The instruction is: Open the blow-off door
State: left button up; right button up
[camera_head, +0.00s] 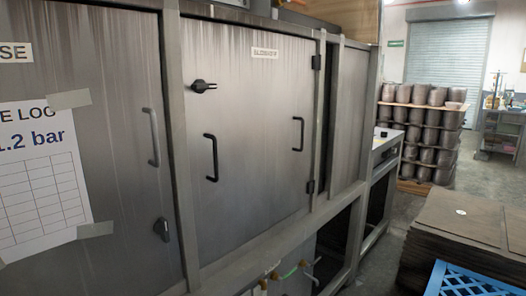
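The blow-off door (250,130) is a brushed steel panel in the middle of the view, with a small white label (265,53) near its top. It appears shut in its frame. A black latch knob (203,86) is at its upper left. A black pull handle (211,158) is below the latch, and a second black handle (298,134) is on the right. Dark hinges (310,187) show along its right edge. Neither of my grippers is in view.
Another steel door (110,130) with a grey handle (153,137) and a taped paper sheet (40,175) stands at left. At right are stacked pans (432,130), a stack of brown boards (455,225) and a blue crate (470,280). Bare floor shows between cabinet and boards.

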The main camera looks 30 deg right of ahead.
aim_at(250, 136)
jog(key=u, duration=0.4)
jog(key=k, duration=0.45)
jog(key=z, duration=0.6)
jog(key=i, duration=1.05)
jog(key=z, duration=0.35)
